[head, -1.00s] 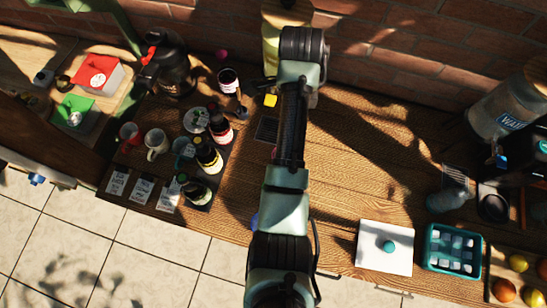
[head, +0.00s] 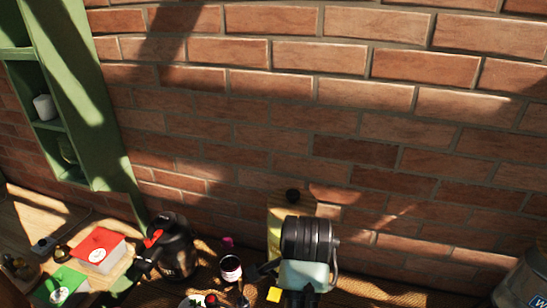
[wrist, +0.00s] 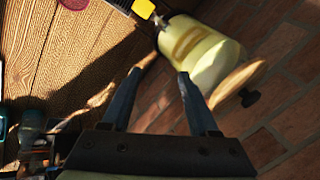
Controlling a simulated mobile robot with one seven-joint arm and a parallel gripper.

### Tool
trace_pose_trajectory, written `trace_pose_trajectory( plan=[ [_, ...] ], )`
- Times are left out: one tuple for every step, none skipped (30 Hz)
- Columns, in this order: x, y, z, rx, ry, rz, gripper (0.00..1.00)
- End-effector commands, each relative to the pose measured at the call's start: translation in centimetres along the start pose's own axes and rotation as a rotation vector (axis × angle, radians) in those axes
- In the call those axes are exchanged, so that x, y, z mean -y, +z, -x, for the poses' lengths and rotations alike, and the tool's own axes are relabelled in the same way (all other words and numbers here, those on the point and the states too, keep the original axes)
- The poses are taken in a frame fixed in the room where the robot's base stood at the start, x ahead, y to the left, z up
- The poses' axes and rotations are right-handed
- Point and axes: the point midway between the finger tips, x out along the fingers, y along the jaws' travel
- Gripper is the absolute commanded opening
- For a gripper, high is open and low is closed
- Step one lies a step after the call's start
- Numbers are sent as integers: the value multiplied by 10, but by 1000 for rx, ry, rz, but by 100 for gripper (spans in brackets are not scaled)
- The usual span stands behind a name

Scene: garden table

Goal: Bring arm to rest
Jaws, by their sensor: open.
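My gripper (wrist: 160,74) is open in the wrist view, its two dark fingers apart with nothing between them. A pale yellow-green jar with a wooden lid (wrist: 208,55) lies just beyond the right fingertip in that picture; I cannot tell whether they touch. In the head view my arm rises from the bottom edge, and its dark joint covers part of the same jar (head: 274,228) by the wall. The fingers cannot be made out clearly there.
A brick wall (head: 330,110) fills most of the head view. A dark kettle (head: 172,250), a dark jar with a pale label (head: 231,270), a red-topped box (head: 98,248) and a green shelf unit (head: 100,140) stand left of my arm. Bare wooden tabletop (wrist: 60,50) shows in the wrist view.

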Motion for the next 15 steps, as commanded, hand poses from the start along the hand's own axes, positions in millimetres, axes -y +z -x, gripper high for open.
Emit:
trace_pose_trajectory(
  plan=[
    [26, -6, 6, -79, -171, 112, 60],
    [44, -10, 20, -133, -266, 182, 60],
    [65, -15, 42, -213, -385, 272, 60],
    [79, -18, 61, -278, -470, 335, 60],
    [90, -20, 81, -346, -549, 395, 60],
    [103, -22, 110, -442, -647, 469, 60],
    [110, -22, 132, -518, -716, 519, 60],
    [114, -21, 155, -594, -779, 567, 60],
    [117, -19, 186, -702, -857, 623, 60],
    [118, -17, 210, -784, -910, 659, 60],
    [116, -15, 232, -865, -957, 691, 60],
    [111, -11, 261, -971, -1011, 726, 60],
    [106, -8, 282, -1050, -1047, 748, 60],
    [100, -5, 301, -1123, -1078, 764, 60],
    [92, 0, 323, -1213, -1110, 781, 60]
  ],
)
